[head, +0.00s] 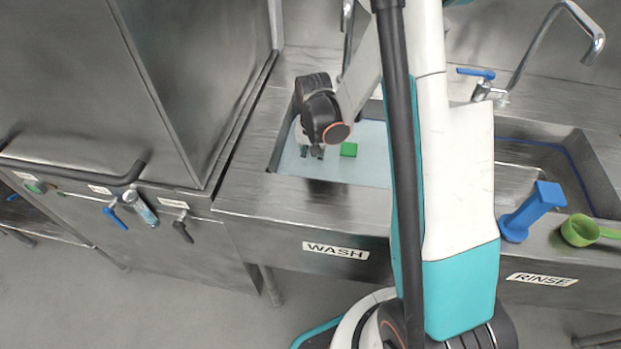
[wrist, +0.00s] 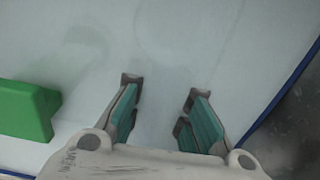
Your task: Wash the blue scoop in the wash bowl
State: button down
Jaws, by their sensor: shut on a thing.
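My gripper (head: 312,152) points down into the wash bowl (head: 374,168); its fingers also show in the wrist view (wrist: 160,90). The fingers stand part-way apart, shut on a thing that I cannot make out. No blue scoop shows between them. A green block (head: 348,149) lies in the bowl to the right of the gripper; it is at the left edge in the wrist view (wrist: 27,110). A blue tool with a square end (head: 532,211) lies on the front ledge by the rinse basin. I cannot tell whether it is the scoop.
A green cup-shaped scoop (head: 579,230) sits on the rinse ledge, right of the blue tool. The rinse basin (head: 600,180) and taps (head: 486,90) are at the right. A steel cabinet (head: 190,80) stands close on the left. My arm hides the middle of the counter.

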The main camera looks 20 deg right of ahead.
aim_at(313, 161)
notch_tip(313, 161, up, 20)
jog(key=p, duration=1.2)
dwell(0.4)
dwell(1.1)
